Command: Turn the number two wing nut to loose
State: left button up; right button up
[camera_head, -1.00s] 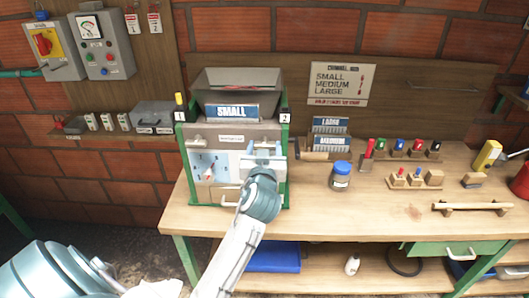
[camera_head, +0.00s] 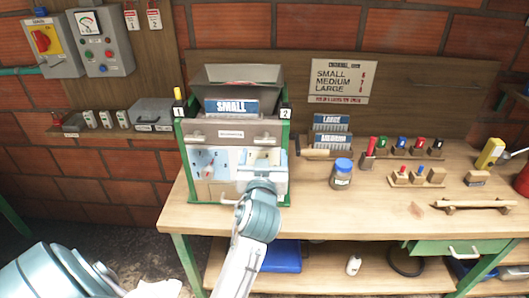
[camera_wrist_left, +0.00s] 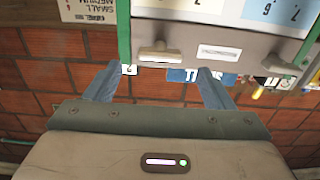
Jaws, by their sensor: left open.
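The pulper (camera_head: 232,133) stands at the bench's left end, with number tags 1 and 2 at its upper corners. The number two wing nut (camera_head: 263,138) is a small pale piece at its upper right front. In the left wrist view, which is upside down, the wing nut (camera_wrist_left: 159,54) is a pale bar near tag 2 (camera_wrist_left: 128,69). My left gripper (camera_head: 263,158) is open in front of the machine's right front, just below the nut. In the wrist view its fingers (camera_wrist_left: 158,84) are spread, with the nut ahead and nothing between them. My right gripper is out of view.
The number one wing nut (camera_head: 195,138) is at the upper left front. A dial panel (camera_head: 209,164) is below it. A SMALL plate (camera_head: 231,107) stands before the hopper. A jar (camera_head: 341,174) and wooden racks occupy the bench to the right.

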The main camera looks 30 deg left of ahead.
pick_arm(q)
jog(key=shift+b+v, duration=0.55)
jog(key=shift+v, duration=2.05)
jog(key=shift+w, duration=0.1)
